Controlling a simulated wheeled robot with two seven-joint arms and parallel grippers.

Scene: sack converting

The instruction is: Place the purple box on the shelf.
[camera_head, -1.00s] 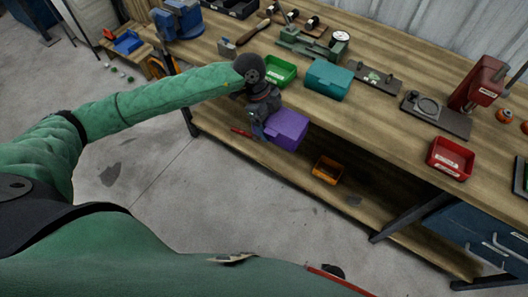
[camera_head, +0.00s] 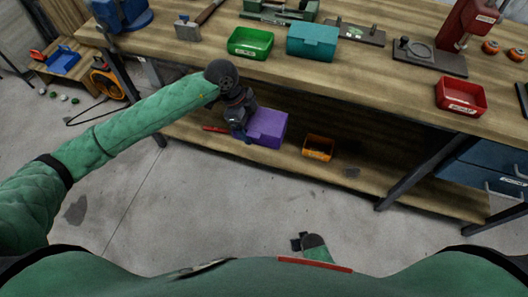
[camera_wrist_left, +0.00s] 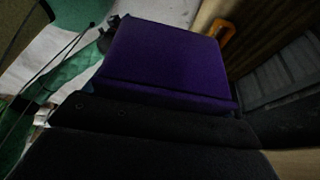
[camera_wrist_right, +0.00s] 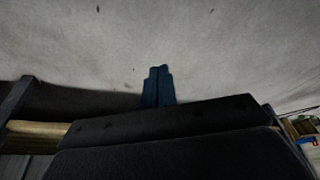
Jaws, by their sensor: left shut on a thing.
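The purple box (camera_head: 268,127) is held by my left gripper (camera_head: 243,130), which is shut on its left side. In the head view the box appears at the front of the wooden lower shelf (camera_head: 390,177) under the workbench; I cannot tell whether it touches the shelf. The box (camera_wrist_left: 168,65) fills the middle of the left wrist view, beyond the dark gripper body. My right gripper (camera_wrist_right: 158,86) shows in the right wrist view with its blue fingers close together over bare floor; nothing is seen between them.
An orange bin (camera_head: 318,148) stands on the lower shelf right of the box, and a red item (camera_head: 215,129) lies to its left. The bench top (camera_head: 370,75) above holds a green bin (camera_head: 250,43), a teal box (camera_head: 313,41) and a red bin (camera_head: 461,95). A dark bench leg (camera_head: 415,172) stands at right.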

